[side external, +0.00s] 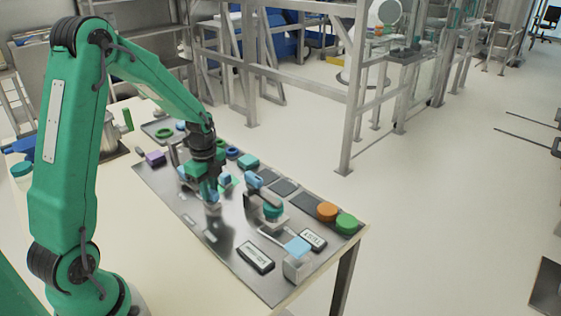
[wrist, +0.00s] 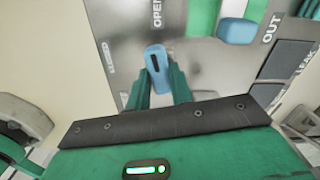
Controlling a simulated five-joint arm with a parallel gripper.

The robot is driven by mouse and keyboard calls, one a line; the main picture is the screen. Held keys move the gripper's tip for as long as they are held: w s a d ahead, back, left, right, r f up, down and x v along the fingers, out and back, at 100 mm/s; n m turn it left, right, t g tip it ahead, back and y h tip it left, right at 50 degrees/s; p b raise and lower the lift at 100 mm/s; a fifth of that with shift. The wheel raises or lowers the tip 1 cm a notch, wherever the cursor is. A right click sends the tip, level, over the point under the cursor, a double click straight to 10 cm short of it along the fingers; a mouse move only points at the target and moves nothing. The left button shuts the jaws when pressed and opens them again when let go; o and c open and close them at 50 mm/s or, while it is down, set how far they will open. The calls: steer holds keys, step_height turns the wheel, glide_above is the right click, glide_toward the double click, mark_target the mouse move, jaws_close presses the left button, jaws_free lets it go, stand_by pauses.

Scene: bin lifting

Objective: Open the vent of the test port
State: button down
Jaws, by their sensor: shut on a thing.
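A blue vent handle (wrist: 156,62) with a dark slot shows between my green fingertips in the wrist view. My gripper (wrist: 158,80) is shut on this handle, one finger on each side of it. The handle stands nearly upright in the picture, with its top end towards a label reading OPEN (wrist: 157,14). Another small label (wrist: 109,57) is to its left and looks like CLOSED. In the side view my gripper (side external: 211,200) is low over the metal panel (side external: 185,195), and it hides most of the handle there.
A second blue part (wrist: 237,31) and a label OUT (wrist: 271,28) lie to the right in the wrist view.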

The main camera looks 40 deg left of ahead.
mark_target(210, 190)
steer(key=shift+m, duration=1.3)
steer(key=c, duration=1.2)
jaws_free()
steer(key=shift+c, duration=0.2)
steer(key=shift+r, duration=0.15)
step_height(210, 190, up, 7)
steer(key=shift+r, duration=0.3)
steer(key=shift+d+r, duration=0.1)
